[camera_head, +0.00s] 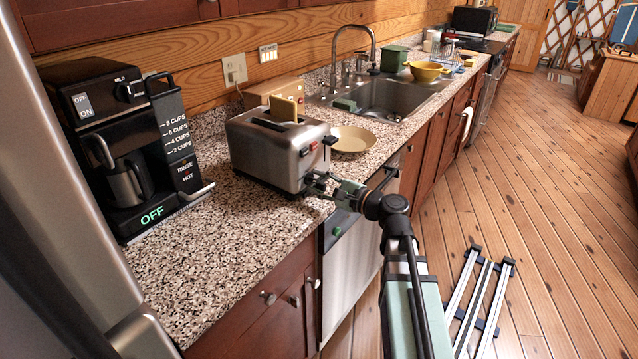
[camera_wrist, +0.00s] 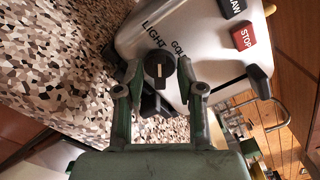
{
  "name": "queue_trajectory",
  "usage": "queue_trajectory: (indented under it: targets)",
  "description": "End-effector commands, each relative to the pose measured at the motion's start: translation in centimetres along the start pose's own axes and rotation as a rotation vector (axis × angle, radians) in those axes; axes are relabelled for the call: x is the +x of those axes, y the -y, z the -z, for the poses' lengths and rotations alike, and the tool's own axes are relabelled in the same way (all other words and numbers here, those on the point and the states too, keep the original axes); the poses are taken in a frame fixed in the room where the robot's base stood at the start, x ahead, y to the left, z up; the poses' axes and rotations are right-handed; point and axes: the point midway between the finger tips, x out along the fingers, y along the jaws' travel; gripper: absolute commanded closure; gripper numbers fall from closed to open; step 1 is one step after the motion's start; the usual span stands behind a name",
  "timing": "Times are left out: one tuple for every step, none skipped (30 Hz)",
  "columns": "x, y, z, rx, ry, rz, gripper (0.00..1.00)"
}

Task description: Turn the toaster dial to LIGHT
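The silver toaster (camera_head: 262,150) stands on the speckled counter with a bread slice (camera_head: 284,108) sticking out of its top. In the wrist view its end face (camera_wrist: 205,50) shows a round black dial (camera_wrist: 161,71) with a pale pointer mark. The word LIGHT is printed to the dial's upper left and a partly covered "GOL..." label above it. The mark points up in the picture, nearer the "GOL..." label than LIGHT. My gripper (camera_wrist: 160,75) is open, its fingers on either side of the dial; firm contact is not clear. In the head view my gripper (camera_head: 318,183) is at the toaster's lower near corner.
A red STOP button (camera_wrist: 244,37) and a black lever (camera_wrist: 259,82) are beside the dial. A coffee maker (camera_head: 120,150) stands left of the toaster, a beige plate (camera_head: 352,140) behind it to the right. The sink (camera_head: 385,98) is farther along. The counter's front left is clear.

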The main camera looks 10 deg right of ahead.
Motion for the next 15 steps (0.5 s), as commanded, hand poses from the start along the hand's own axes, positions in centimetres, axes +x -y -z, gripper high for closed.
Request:
queue_trajectory:
  targets:
    - [-0.1,0.0,0.0,0.000,0.000,0.000,0.62]
    - [-0.3,0.0,0.0,0.000,-0.001,0.000,0.62]
    - [-0.5,0.0,0.0,0.000,-0.001,0.001,0.62]
    - [-0.8,0.0,0.0,0.000,-0.001,0.001,0.62]
    - [-1.1,0.0,0.0,0.000,-0.002,0.001,0.62]
    - [-1.6,0.0,0.0,0.000,-0.002,0.001,0.62]
    - [-2.0,-0.1,0.0,0.000,-0.002,0.001,0.62]
    - [-2.5,-0.1,-0.1,0.000,-0.002,0.001,0.62]
    - [-3.2,-0.1,-0.1,0.000,-0.003,0.002,0.62]
    - [-3.8,-0.1,-0.1,0.000,-0.003,0.002,0.62]
    - [-4.4,-0.1,-0.1,0.000,-0.003,0.002,0.62]
    - [-5.2,-0.1,-0.1,0.000,-0.004,0.002,0.62]
    - [-5.8,-0.1,-0.1,0.000,-0.003,0.002,0.62]
    - [-6.4,-0.1,-0.1,0.000,-0.003,0.002,0.62]
    - [-7.2,-0.1,-0.1,0.000,-0.004,0.002,0.62]
